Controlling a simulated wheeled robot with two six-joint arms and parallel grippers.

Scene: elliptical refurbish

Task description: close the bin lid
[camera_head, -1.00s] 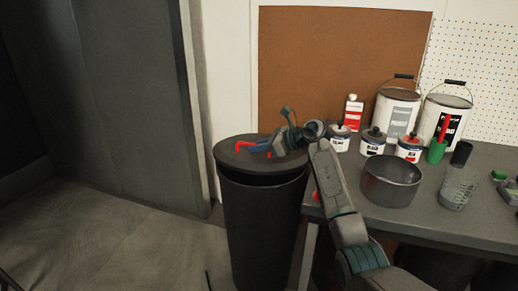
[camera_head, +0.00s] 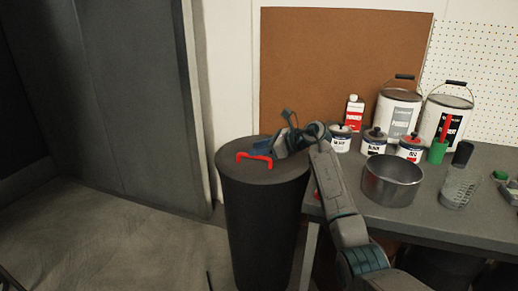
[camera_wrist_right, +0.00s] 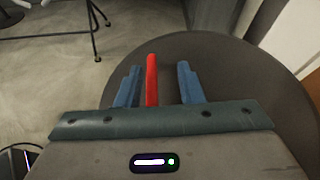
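The bin (camera_head: 258,225) is a dark, tall cylinder left of the workbench. Its dark round lid (camera_head: 235,164) lies flat on the rim, with no gap showing at the front. A red handle (camera_head: 256,159) stands on the lid. My right gripper (camera_head: 262,147) is low over the lid, at the handle. In the right wrist view, its two blue fingers (camera_wrist_right: 159,72) are apart. The red handle (camera_wrist_right: 152,82) shows between them, closer to the left finger, with clear space on the right. The lid (camera_wrist_right: 225,75) fills much of that view. My left gripper is not in view.
The workbench (camera_head: 420,222) stands right of the bin, holding a metal pot (camera_head: 391,182), paint cans (camera_head: 397,112) and a wire-like cup (camera_head: 459,188). A brown board (camera_head: 340,65) is behind. Open floor (camera_head: 120,245) lies to the left.

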